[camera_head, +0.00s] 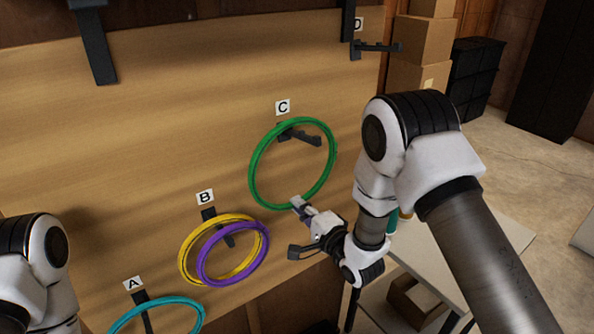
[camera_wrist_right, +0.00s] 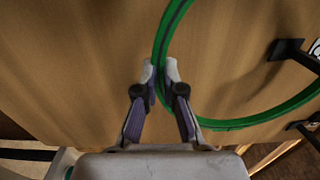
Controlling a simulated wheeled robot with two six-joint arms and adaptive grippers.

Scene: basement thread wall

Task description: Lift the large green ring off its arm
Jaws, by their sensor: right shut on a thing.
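The large green ring (camera_head: 252,170) is upright in front of the board at the dark arm (camera_head: 301,136) labelled C. The arm shows inside the ring's outline, and the ring's top edge sits a little above it with a gap. Whether the arm's tip still passes through the ring I cannot tell. My right gripper (camera_head: 299,203) is shut on the ring's lower rim. In the right wrist view the green ring (camera_wrist_right: 240,123) runs between the two fingertips of my right gripper (camera_wrist_right: 160,72). Only part of my left arm shows at the left edge; its gripper is out of view.
Yellow (camera_head: 184,252) and purple (camera_head: 201,262) rings hang at the arm labelled B (camera_head: 208,214). A teal ring (camera_head: 165,300) is at A. An arm labelled D (camera_head: 375,47) is at upper right. A pale table (camera_head: 437,262) and cardboard boxes (camera_head: 422,42) stand to the right.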

